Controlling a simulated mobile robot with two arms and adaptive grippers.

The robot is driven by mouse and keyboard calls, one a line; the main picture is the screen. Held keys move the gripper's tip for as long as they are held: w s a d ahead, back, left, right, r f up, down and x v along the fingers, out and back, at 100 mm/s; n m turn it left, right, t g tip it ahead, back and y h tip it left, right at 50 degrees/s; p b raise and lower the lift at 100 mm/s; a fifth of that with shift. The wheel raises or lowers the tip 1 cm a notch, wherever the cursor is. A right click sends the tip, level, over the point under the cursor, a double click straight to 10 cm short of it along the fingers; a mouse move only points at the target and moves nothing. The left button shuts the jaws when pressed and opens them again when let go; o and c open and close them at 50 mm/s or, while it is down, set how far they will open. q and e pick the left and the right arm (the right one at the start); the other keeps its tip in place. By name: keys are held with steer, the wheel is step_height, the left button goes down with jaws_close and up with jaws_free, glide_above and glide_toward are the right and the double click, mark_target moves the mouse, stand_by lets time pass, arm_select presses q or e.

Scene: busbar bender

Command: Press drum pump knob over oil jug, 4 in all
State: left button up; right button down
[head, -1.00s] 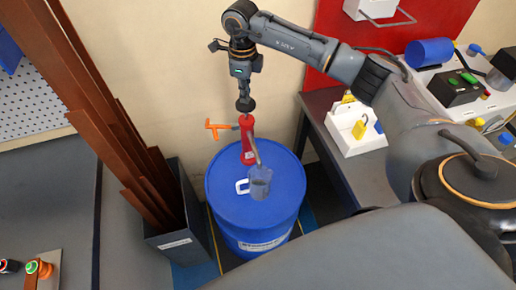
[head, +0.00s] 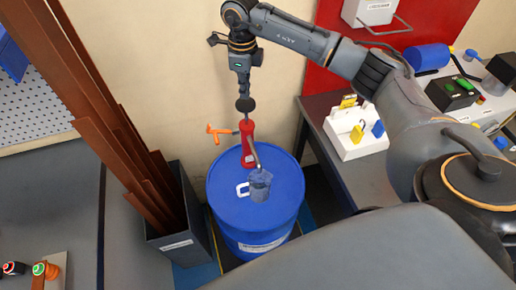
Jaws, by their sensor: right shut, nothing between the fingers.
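A red drum pump (head: 247,148) stands upright on the blue drum (head: 225,208). Its round black knob (head: 245,105) sits above the red body. My right gripper (head: 244,93) is shut and empty, pointing down right at the top of the knob; whether it touches cannot be told. The pump's grey spout curves down to the oil jug (head: 260,186), a clear grey-blue jug on the drum lid under the spout. The liquid level in the jug is hard to read. My left gripper is out of view.
An orange T-handle (head: 222,132) sticks out left of the pump. A dark bin (head: 180,235) with tall brown bars stands left of the drum. To the right, a grey table (head: 365,180) holds a white padlock box (head: 357,135).

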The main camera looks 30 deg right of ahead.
mark_target(246, 102)
steer(key=shift+f, duration=0.15)
steer(key=shift+f+b, duration=2.45)
steer(key=shift+f, duration=0.8)
steer(key=shift+s+f, duration=0.1)
steer(key=shift+f, duration=0.25)
steer(key=shift+r, duration=0.15)
steer(key=shift+r+p, duration=1.9)
steer(key=shift+r, duration=1.7)
steer(key=shift+f, duration=0.15)
